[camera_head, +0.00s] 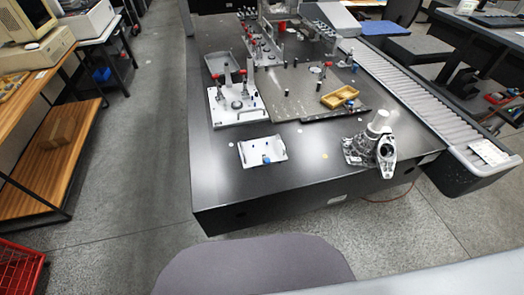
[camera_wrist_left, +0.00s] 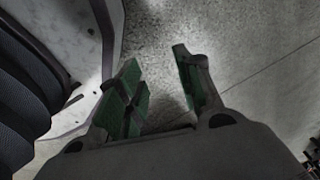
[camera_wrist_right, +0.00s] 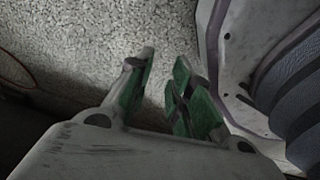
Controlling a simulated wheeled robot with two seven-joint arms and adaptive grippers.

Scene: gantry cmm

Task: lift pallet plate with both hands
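A small white plate (camera_head: 262,151) with raised ends lies on the near part of the dark table, with a small blue part on it. Behind it, a larger white plate (camera_head: 237,117) carries posts and red-tipped clamps. I cannot tell for sure which of the two is the pallet plate. Neither gripper shows in the head view. In the left wrist view my left gripper (camera_wrist_left: 157,57) is open, its green-padded fingers apart and empty above the grey floor. In the right wrist view my right gripper (camera_wrist_right: 164,56) is open and empty, also above floor.
A grey slab (camera_head: 300,95) with a yellow tray (camera_head: 339,97) lies behind. A metal device (camera_head: 372,147) with a white cylinder stands right of the small plate. A roller conveyor (camera_head: 420,105) runs along the right. The table's front-left surface (camera_head: 220,185) is bare; a chair (camera_head: 255,265) stands before it.

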